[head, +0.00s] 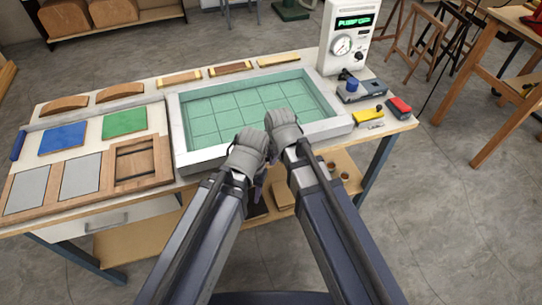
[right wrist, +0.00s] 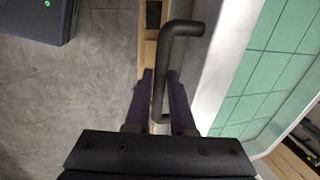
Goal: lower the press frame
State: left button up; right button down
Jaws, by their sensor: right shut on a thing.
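The press frame (head: 178,128) is a thick pale rim around a teal gridded panel (head: 235,104) on the worktable. It looks roughly level; I cannot tell whether a gap is under it. In the right wrist view, a bent black handle (right wrist: 184,28) stands out beside the pale rim (right wrist: 232,50). My right gripper (right wrist: 160,98) has its dark fingers on either side of the handle's straight part, shut on it. In the head view my right gripper (head: 283,128) and left gripper (head: 248,152) are side by side at the frame's front edge. The left fingertips are mostly hidden.
A white control unit (head: 343,42) with a green display and dial stands behind the frame's right corner. Blue (head: 63,138) and green (head: 125,121) sheets and wooden trays (head: 140,160) lie left. Yellow (head: 369,117) and red (head: 399,106) items lie near the right edge.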

jog(key=shift+s+d+f, duration=0.15)
jog(key=shift+s+d, duration=0.05)
jog(key=shift+s, duration=0.5)
jog(key=c, duration=0.8)
grip_release()
jog(key=shift+c, duration=0.2)
pick_arm(q)
jog(key=shift+s, duration=0.1)
pick_arm(e)
jog(key=shift+o, duration=0.2)
jog(key=shift+w, duration=0.2)
pick_arm(q)
jog(key=shift+r, duration=0.15)
pick_arm(e)
jog(key=shift+r, duration=0.25)
